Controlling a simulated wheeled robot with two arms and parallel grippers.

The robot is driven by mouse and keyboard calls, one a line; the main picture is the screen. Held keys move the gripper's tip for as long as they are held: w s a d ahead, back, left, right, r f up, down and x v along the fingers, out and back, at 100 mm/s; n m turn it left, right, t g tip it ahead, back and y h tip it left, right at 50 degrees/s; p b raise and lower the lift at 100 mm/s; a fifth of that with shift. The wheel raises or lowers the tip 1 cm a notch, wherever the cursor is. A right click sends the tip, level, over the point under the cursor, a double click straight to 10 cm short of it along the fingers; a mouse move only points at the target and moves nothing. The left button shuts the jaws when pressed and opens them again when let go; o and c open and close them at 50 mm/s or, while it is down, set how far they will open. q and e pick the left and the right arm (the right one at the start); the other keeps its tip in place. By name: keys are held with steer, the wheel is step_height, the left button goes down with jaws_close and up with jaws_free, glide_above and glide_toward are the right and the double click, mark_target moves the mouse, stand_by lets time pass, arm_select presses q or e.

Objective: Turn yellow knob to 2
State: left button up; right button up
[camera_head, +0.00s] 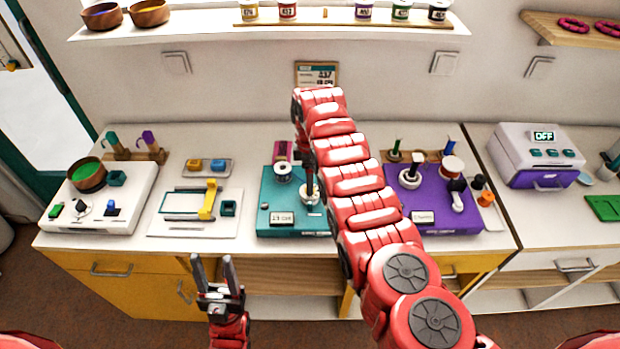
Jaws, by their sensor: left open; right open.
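I cannot make out a yellow knob for certain. The teal board (275,217) stands mid-counter, with a white round part (283,173) at its upper left and a pale knob-like part (309,192) at its right. My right arm reaches over the counter and covers the right side of this board. My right gripper (311,160) points down above the pale part; its fingers are small and partly hidden, and I cannot tell whether they touch it. My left gripper (229,272) is open and empty, in front of the counter's edge, fingers pointing up.
A white board with a yellow slider-like part (209,200) lies left of the teal board. A white board (140,207) with a brown bowl (87,174) is further left. A purple board (458,217) and a grey box reading OFF (519,145) are to the right.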

steer(key=shift+f, duration=0.85)
jaws_close()
